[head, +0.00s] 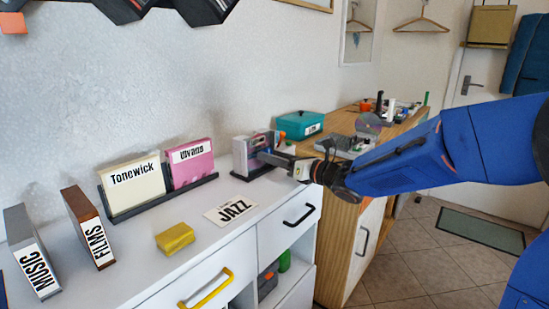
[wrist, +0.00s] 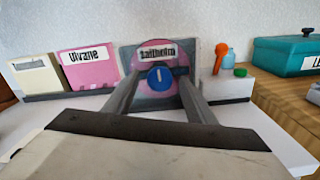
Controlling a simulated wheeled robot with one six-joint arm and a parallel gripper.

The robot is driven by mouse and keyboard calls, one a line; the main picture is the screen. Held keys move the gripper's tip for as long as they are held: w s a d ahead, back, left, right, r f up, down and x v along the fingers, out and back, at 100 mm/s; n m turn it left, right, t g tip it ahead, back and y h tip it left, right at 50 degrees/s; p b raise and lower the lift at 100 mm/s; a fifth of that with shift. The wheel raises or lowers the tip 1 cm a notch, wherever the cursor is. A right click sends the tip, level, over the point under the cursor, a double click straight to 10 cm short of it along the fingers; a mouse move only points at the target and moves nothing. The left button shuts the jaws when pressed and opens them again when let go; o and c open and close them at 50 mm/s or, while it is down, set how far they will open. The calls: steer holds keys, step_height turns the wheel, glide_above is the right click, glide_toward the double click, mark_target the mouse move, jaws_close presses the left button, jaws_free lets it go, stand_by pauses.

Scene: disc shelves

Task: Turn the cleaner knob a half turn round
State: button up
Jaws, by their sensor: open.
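A round blue knob (wrist: 160,77) with a short white upright mark shows in the wrist view, in front of a grey and pink panel with a label (wrist: 157,51). My gripper (wrist: 159,82) is open, with one finger on each side of the knob. I cannot tell whether the fingers touch it. In the head view my gripper (head: 270,157) reaches in from the right to the front of a small grey unit (head: 240,157) at the back of the white cabinet. The knob is hidden there by my gripper.
A rack holds a cream Tonewick case (head: 136,187) and a pink Vivane case (head: 190,162) left of the unit. A yellow block (head: 175,238) and a JAZZ card (head: 230,211) lie on the white top. A teal box (head: 299,124) stands behind on the wooden counter.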

steer(key=shift+c, duration=0.5)
steer(key=c, duration=0.9)
steer(key=shift+c, duration=0.2)
